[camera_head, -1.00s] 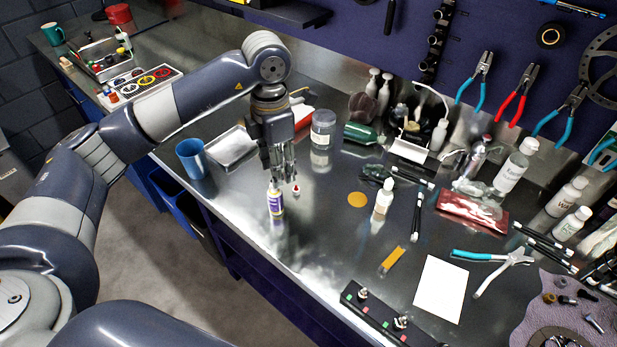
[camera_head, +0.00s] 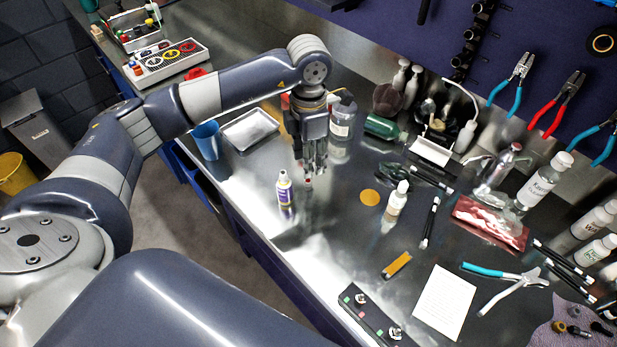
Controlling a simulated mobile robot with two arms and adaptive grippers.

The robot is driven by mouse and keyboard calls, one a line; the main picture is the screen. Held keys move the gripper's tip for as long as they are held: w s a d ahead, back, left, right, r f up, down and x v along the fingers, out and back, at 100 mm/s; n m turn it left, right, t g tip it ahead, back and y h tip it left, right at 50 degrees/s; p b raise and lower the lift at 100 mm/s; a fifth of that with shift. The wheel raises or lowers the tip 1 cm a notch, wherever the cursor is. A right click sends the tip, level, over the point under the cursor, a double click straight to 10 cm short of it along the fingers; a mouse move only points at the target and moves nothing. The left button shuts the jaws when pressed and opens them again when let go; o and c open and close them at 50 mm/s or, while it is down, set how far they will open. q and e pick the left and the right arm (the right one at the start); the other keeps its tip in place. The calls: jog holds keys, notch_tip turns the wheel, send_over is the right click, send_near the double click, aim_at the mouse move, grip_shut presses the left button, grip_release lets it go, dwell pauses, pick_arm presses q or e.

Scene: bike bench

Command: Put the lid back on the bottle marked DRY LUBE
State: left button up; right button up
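A small white bottle with a purple and yellow label (camera_head: 284,190) stands upright near the bench's front edge; its label is too small to read. Its top looks pale, with no red cap on it. A tiny red lid (camera_head: 308,182) is on the bench just right of the bottle. My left gripper (camera_head: 312,172) points down directly over the lid, its fingers apart and the fingertips close above or beside it. I cannot tell whether they touch it. My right gripper is out of view.
A white-capped dropper bottle (camera_head: 397,198) and an orange disc (camera_head: 370,197) are to the right. A blue cup (camera_head: 207,140) and a metal tray (camera_head: 250,130) are to the left. A clear jar (camera_head: 341,122) stands behind my gripper.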

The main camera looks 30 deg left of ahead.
aim_at(308, 181)
pick_arm(q)
jog(key=shift+s+a+f, duration=0.1)
jog(key=shift+f, duration=0.6)
jog(key=shift+f+p, duration=0.4)
jog(key=shift+p, duration=0.15)
notch_tip(308, 181, down, 3)
jog(key=shift+s+f+p, duration=0.1)
jog(key=shift+f+p, duration=0.05)
jog(key=shift+p, duration=0.75)
jog(key=shift+f, duration=0.6)
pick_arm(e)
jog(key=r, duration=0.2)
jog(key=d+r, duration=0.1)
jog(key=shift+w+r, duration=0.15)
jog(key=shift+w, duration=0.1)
pick_arm(q)
jog(key=c, duration=0.8)
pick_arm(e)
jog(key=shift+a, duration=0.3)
